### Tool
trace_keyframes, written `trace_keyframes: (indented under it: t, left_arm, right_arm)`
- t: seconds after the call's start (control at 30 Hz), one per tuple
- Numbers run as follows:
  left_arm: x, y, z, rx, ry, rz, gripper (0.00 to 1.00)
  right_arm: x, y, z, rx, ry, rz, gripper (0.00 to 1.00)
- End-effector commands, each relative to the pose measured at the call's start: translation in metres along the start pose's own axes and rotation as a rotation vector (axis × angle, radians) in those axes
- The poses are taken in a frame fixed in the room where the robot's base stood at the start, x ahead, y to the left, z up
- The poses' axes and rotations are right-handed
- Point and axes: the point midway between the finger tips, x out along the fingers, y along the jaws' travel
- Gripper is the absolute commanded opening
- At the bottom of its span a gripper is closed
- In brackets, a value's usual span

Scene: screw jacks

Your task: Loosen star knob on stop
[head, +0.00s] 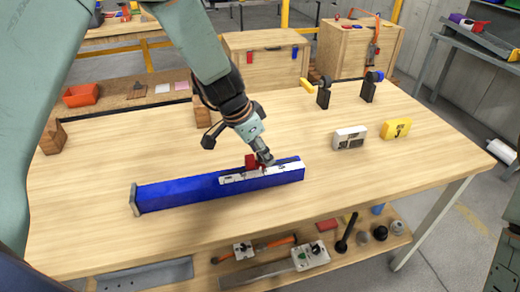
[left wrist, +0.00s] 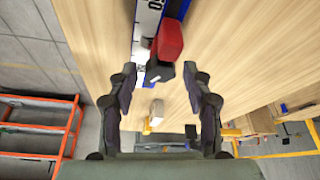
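A blue rail (head: 215,187) with a white scale strip (head: 240,176) lies on the wooden workbench. A red stop (head: 251,161) sits on the rail, partly hidden by my left gripper (head: 264,157) in the head view. In the left wrist view the red stop (left wrist: 169,40) sits by the scale (left wrist: 148,22), and a black knob (left wrist: 160,70) sticks out from it. My left gripper (left wrist: 163,84) is open there, with one finger on each side of the knob and gaps on both sides. The knob's star shape is not clear. My right gripper is out of view.
A white-grey device (head: 350,138) and a yellow numbered block (head: 396,129) stand right of the rail. Two black stands (head: 324,92) are at the bench's back edge. Wooden blocks (head: 203,110) stand behind the rail. The front of the benchtop (head: 110,240) is clear.

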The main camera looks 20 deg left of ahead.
Motion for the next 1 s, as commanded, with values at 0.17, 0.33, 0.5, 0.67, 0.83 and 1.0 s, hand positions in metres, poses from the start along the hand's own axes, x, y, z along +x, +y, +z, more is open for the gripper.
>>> trace_keyframes:
  t: [0.17, 0.33, 0.5, 0.67, 0.83, 1.0]
  left_arm:
    - [0.0, 0.0, 0.0, 0.0, 0.0, 0.0, 0.55]
    - [-0.002, 0.0, 0.0, 0.0, 0.001, -0.001, 0.55]
    - [-0.021, -0.001, -0.001, 0.0, 0.004, -0.001, 0.55]
    - [-0.054, -0.001, -0.002, 0.002, 0.005, -0.002, 0.55]
    - [-0.087, -0.001, -0.001, 0.002, 0.005, -0.002, 0.55]
    - [-0.11, 0.0, -0.001, 0.0, 0.003, 0.0, 0.55]
  right_arm:
    - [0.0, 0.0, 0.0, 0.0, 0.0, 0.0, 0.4]
    - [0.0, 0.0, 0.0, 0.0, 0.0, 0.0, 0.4]
    - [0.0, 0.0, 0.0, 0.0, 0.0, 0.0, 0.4]
    - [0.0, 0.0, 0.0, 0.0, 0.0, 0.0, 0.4]
    - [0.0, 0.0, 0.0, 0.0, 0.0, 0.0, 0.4]
    - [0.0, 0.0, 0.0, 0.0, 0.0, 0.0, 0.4]
